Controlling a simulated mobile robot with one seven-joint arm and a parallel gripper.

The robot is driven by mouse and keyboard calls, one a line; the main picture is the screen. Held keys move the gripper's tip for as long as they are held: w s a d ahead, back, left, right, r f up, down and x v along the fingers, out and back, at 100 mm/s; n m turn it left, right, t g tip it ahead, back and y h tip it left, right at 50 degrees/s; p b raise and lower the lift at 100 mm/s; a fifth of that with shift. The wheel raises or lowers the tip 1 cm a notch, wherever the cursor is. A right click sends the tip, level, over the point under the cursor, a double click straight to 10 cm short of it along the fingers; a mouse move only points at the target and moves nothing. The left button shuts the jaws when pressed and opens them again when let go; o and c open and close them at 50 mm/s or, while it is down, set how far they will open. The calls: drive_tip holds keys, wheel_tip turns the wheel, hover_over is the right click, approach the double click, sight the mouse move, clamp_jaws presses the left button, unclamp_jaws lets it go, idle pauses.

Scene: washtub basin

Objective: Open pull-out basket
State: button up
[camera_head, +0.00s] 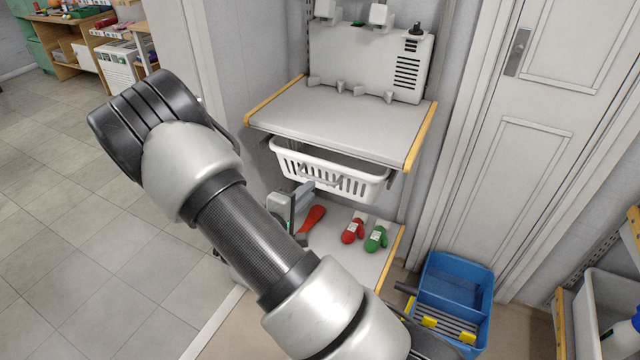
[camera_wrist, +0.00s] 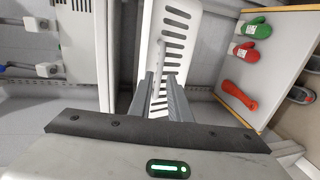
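The white slotted pull-out basket (camera_head: 359,187) hangs under the grey shelf, with a narrow strip of its inside showing below the shelf edge. A grey handle (camera_head: 318,181) shows on its front. In the wrist view the basket (camera_wrist: 176,17) runs up the middle, beyond my fingers. My gripper (camera_head: 304,190) is at the left part of the basket front, partly hidden behind my arm. In the wrist view my gripper's two fingers (camera_wrist: 159,76) stand apart with the white basket visible between them. I cannot tell whether the fingers touch the basket or its handle.
The grey shelf (camera_head: 330,122) with wooden side edges is above the basket. A lower shelf holds red (camera_head: 353,230) and green (camera_head: 376,238) mittens and an orange-red item (camera_head: 313,217). A blue bucket (camera_head: 455,285) stands on the right. Open floor (camera_head: 75,230) lies to the left.

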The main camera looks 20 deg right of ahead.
sight(320, 180)
drive_tip(key=b+x, duration=0.1)
drive_tip(key=x, duration=0.7)
drive_tip(key=shift+w+d+b, duration=0.15)
drive_tip(key=shift+d+b, duration=0.05)
drive_tip(key=shift+b, duration=0.1)
clamp_jaws()
